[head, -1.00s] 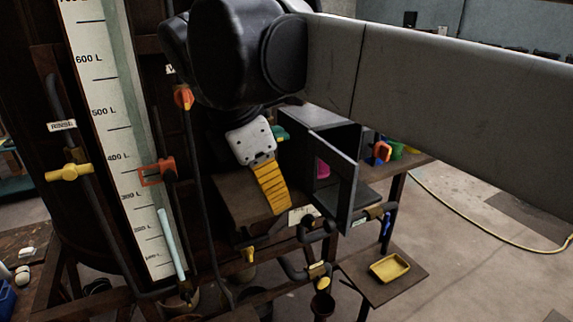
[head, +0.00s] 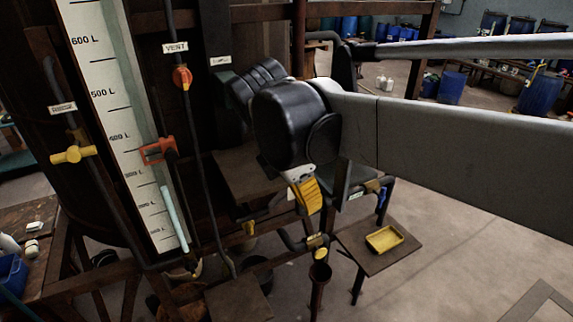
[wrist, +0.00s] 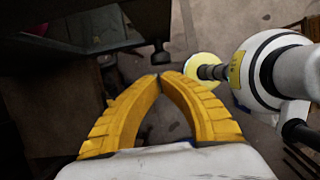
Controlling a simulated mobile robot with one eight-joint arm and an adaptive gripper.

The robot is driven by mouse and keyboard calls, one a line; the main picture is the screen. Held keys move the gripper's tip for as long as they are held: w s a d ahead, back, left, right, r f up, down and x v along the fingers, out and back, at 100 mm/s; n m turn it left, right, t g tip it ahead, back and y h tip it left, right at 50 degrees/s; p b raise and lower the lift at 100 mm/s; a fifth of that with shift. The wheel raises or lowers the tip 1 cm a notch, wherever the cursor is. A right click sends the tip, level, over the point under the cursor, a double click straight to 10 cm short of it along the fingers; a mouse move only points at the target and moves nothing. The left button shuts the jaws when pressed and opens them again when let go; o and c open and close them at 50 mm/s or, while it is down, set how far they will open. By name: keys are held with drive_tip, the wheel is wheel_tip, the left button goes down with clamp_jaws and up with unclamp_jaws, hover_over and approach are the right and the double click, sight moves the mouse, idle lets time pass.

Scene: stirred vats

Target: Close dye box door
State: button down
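The dye box is mostly hidden behind my arm in the head view. A narrow dark grey panel, which looks like its door (head: 342,186), shows just right of my gripper (head: 311,211). How far the door stands open cannot be told now. My gripper points down in front of the box area, its yellow fingers close to the left of the panel; contact cannot be told. In the wrist view the two yellow fingertips (wrist: 160,77) meet or nearly meet, with nothing between them. A dark boxy shape fills the upper left there; I cannot tell whether it is the dye box.
A yellow tray (head: 385,239) lies on a small brown shelf at lower right. Pipes and valves run below the gripper. A tall gauge (head: 119,130) with red and yellow valves stands at left. Open floor lies at right.

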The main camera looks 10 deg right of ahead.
drive_tip(key=shift+d, duration=0.3)
drive_tip(key=shift+d+n, duration=0.35)
drive_tip(key=shift+n, duration=0.05)
